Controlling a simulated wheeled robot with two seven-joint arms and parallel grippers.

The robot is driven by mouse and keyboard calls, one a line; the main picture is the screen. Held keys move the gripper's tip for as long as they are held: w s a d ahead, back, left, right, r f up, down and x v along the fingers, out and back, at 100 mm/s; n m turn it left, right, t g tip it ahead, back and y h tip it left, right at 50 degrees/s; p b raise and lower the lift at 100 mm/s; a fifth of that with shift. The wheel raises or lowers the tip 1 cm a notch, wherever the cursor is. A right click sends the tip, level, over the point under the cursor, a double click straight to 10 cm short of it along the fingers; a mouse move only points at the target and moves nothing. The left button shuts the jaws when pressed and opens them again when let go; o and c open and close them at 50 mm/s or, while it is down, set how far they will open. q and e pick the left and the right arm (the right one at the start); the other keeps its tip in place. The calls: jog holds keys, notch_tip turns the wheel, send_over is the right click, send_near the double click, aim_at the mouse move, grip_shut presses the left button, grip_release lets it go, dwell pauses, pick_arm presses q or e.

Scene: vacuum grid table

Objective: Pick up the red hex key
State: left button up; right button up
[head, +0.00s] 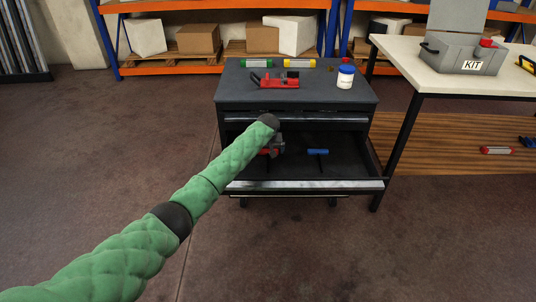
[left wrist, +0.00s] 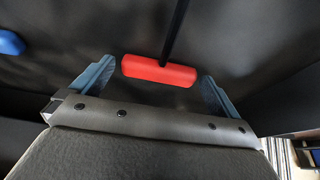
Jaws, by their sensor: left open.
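The red hex key (left wrist: 160,70) has a T-shaped handle and a dark shaft, and lies on the dark drawer floor. In the left wrist view its handle sits between the two blue-grey fingers of my left gripper (left wrist: 157,76), with gaps at both ends. The gripper is open and holds nothing. In the head view my left gripper (head: 274,145) is over the left part of the open drawer (head: 340,170), and my arm hides most of it and the key. My right gripper is not in view.
A blue-handled tool (head: 318,152) lies in the drawer to the right and shows at the left wrist view's edge (left wrist: 10,42). The cabinet top (head: 320,98) holds a red tool (head: 275,82), a white bottle (head: 345,77), and green and yellow items. A worktable (head: 440,75) stands right.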

pick_arm(q)
jog(key=shift+f, duration=0.15)
jog(key=c, duration=0.8)
